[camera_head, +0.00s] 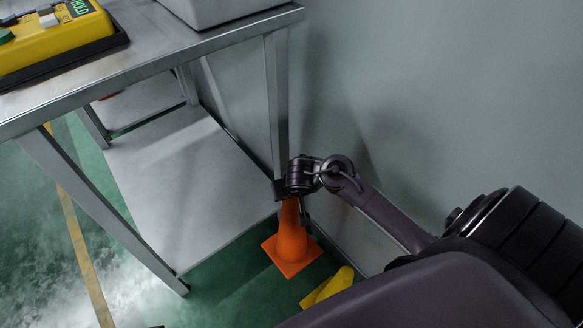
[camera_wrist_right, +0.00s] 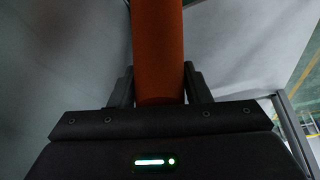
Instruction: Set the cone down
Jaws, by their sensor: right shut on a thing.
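An orange cone (camera_head: 291,241) with a square base stands upright or is held upright near the floor, between the metal table and the grey wall. I cannot tell whether its base touches the floor. My right gripper (camera_head: 290,198) is shut on the cone near its top. In the right wrist view the cone (camera_wrist_right: 158,50) fills the space between the two fingers of the gripper (camera_wrist_right: 158,88). The cone's tip is hidden by the gripper in the head view. My left gripper is not in view.
A metal table (camera_head: 215,42) with a lower shelf (camera_head: 175,185) stands to the left of the cone. A yellow object (camera_head: 328,287) lies on the floor just right of the cone's base. The grey wall (camera_head: 440,90) is close behind. A yellow box (camera_head: 55,38) sits on the tabletop.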

